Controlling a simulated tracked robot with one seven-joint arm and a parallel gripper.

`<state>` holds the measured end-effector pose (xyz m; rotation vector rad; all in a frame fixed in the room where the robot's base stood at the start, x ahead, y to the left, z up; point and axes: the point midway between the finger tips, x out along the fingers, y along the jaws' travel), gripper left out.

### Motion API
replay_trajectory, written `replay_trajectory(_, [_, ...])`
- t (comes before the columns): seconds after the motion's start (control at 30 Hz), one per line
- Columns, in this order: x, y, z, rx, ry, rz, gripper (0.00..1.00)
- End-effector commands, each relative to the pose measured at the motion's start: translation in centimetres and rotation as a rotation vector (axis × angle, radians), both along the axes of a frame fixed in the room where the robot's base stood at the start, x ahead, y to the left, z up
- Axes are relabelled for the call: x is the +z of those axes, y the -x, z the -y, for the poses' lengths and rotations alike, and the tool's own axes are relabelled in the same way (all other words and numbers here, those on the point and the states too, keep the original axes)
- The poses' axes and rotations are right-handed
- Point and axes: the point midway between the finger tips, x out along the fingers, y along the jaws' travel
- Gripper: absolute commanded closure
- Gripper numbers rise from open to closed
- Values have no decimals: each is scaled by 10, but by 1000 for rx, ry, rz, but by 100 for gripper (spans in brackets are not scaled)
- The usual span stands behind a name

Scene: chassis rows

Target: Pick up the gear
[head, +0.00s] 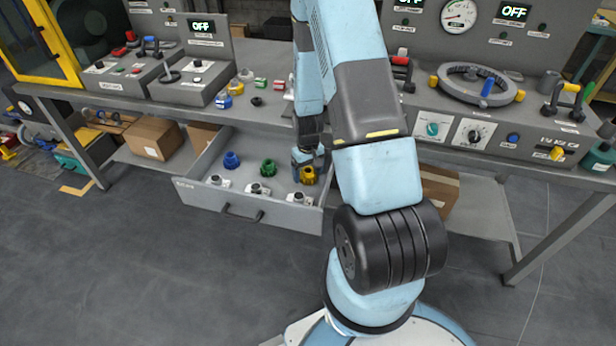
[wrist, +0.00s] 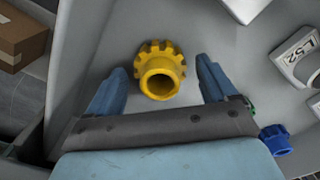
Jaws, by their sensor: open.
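A yellow gear (head: 308,175) with a hollow hub lies in the open grey drawer (head: 205,199), near its right end. In the wrist view the yellow gear (wrist: 160,70) sits between the two blue fingers of my gripper (wrist: 158,84), apart from both. My gripper (head: 308,158) is open and empty, low over the drawer and partly hidden by my arm in the head view. A green gear (head: 268,168) and a blue gear (head: 231,160) stand further left in the drawer. The blue gear (wrist: 276,138) also shows at the right of the wrist view.
Labelled white holders (head: 257,190) stand along the drawer's front. The drawer walls are close around my gripper. A workbench with control panels (head: 195,80) and a handwheel (head: 478,84) lies above and behind. Cardboard boxes (head: 153,138) sit on the lower shelf. The floor in front is clear.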

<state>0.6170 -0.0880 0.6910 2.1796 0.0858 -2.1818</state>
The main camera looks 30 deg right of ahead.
Motion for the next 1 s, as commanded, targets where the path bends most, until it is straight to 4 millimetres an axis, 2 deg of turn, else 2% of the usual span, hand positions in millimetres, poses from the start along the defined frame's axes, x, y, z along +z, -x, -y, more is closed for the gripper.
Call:
replay_trajectory(0.13, [-7,0,0,0,1,0,15])
replay_trajectory(0.37, [-8,0,0,0,1,1,15])
replay_trajectory(1.0, [-7,0,0,-1,1,0,75])
